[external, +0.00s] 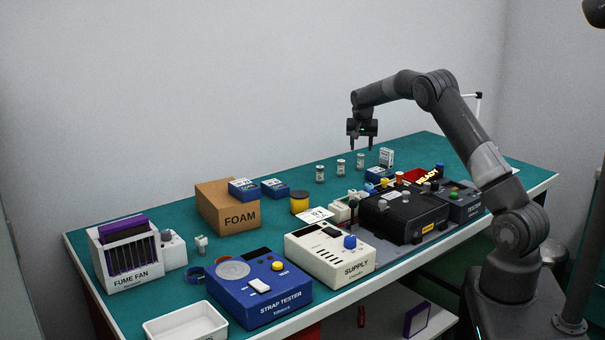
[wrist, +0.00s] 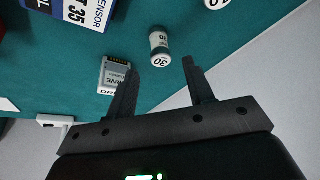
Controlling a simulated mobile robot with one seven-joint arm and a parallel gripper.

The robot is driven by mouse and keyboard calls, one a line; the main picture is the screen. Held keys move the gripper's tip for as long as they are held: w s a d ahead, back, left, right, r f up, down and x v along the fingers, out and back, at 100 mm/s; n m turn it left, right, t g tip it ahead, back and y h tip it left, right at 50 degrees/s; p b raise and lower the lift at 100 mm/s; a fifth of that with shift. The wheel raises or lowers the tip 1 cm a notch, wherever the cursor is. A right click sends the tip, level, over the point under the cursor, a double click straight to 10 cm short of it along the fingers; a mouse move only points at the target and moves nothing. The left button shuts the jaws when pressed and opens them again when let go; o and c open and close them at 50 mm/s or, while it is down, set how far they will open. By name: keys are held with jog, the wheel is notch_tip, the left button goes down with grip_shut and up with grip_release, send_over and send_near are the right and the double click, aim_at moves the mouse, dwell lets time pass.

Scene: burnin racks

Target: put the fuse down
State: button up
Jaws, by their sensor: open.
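Several small white and grey cylinders stand on the green bench top, and they look like fuses; which one the task means I cannot tell. In the external view they are a left cylinder (external: 320,173), a middle cylinder (external: 340,167) and a right cylinder (external: 360,161). My gripper (external: 362,147) is open and empty, pointing down above the right cylinder. In the wrist view a cylinder marked 30 (wrist: 159,45) shows beyond and between the open fingertips of my gripper (wrist: 160,66), apart from both.
A blue SENSOR box (wrist: 85,12) lies near. Bench is clear behind the carton.

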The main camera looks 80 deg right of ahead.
jog(key=shift+v, duration=1.95)
jog(key=w+a+r+n+t+y, duration=0.15)
jog(key=a+r, duration=0.35)
jog(key=a, duration=0.6)
jog(key=w+a+r+n+t, duration=0.1)
jog(key=w+a+r+n, duration=0.3)
jog(key=a, duration=0.7)
jog(key=s+a+r+n+t, duration=0.15)
jog(key=a+r, duration=0.45)
jog(key=a, duration=0.6)
jog(key=s+a+r+n+y, duration=0.1)
jog(key=s+a+n, duration=0.3)
jog(key=a, duration=0.8)
jog(key=s+a+f+n+y, duration=0.1)
jog(key=s+a+f+n, duration=0.1)
jog(key=s+a, duration=0.6)
jog(key=s+a+f+n+t+y, duration=0.1)
jog(key=s+a+f+n, duration=0.2)
jog(key=s+a+n, duration=0.2)
jog(key=s+a, duration=0.3)
jog(key=a, duration=0.2)
jog(key=shift+t, duration=0.3)
